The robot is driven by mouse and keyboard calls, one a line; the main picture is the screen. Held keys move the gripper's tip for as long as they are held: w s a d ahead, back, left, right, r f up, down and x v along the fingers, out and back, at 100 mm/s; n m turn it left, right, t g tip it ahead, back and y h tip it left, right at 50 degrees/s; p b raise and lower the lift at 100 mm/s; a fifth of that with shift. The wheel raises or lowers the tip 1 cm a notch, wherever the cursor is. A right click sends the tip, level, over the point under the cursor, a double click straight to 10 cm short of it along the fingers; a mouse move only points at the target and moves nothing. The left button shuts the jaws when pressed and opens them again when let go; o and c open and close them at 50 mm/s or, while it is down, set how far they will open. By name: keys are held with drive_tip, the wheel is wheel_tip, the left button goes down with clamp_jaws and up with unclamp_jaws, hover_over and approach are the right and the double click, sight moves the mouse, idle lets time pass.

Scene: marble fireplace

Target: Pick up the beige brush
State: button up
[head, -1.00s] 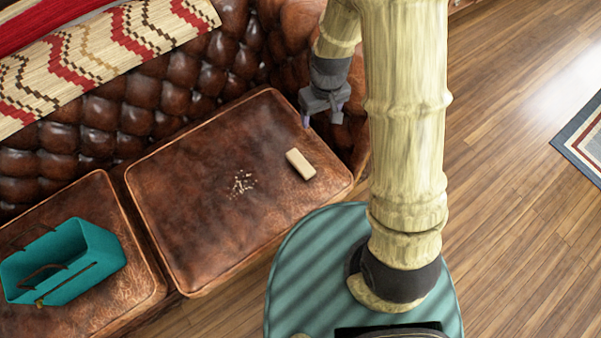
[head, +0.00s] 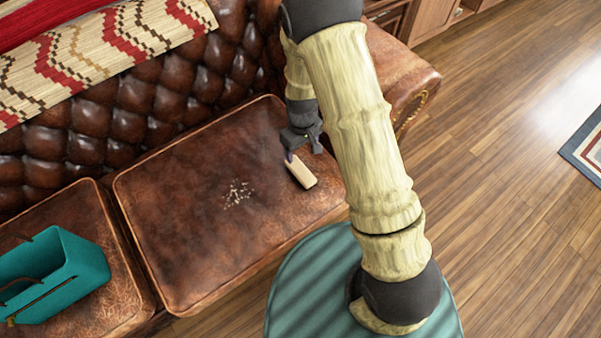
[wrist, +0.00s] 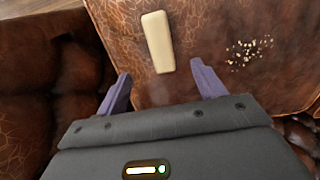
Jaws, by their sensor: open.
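The beige brush (head: 300,171) is a small block lying on the right part of the brown leather seat cushion (head: 190,215). In the wrist view the brush (wrist: 158,42) lies beyond my fingertips, roughly in line with the space between them. My gripper (head: 302,155) hangs over the cushion close to the brush's upper left end. In the wrist view my gripper (wrist: 160,84) has its two purple fingers spread apart with nothing between them. I cannot tell the exact height of the fingers above the cushion.
Pale crumbs (head: 237,193) lie on the cushion left of the brush. A teal caddy (head: 75,270) stands on the neighbouring cushion. The tufted sofa back (head: 120,130) and the sofa arm (head: 405,80) rise around the seat. A patterned throw (head: 110,45) covers part of the back.

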sight(300, 170)
wheel_tip(300, 170, down, 9)
drive_tip(key=shift+b, duration=0.95)
drive_tip(key=shift+w+f, duration=0.1)
drive_tip(key=shift+f, duration=0.05)
drive_tip(key=shift+f, duration=0.1)
drive_tip(key=f, duration=0.2)
drive_tip(key=f+b, duration=0.1)
drive_tip(key=f, duration=0.2)
drive_tip(key=shift+w+a, duration=0.2)
drive_tip(key=shift+c, duration=0.2)
drive_tip(key=c, duration=1.1)
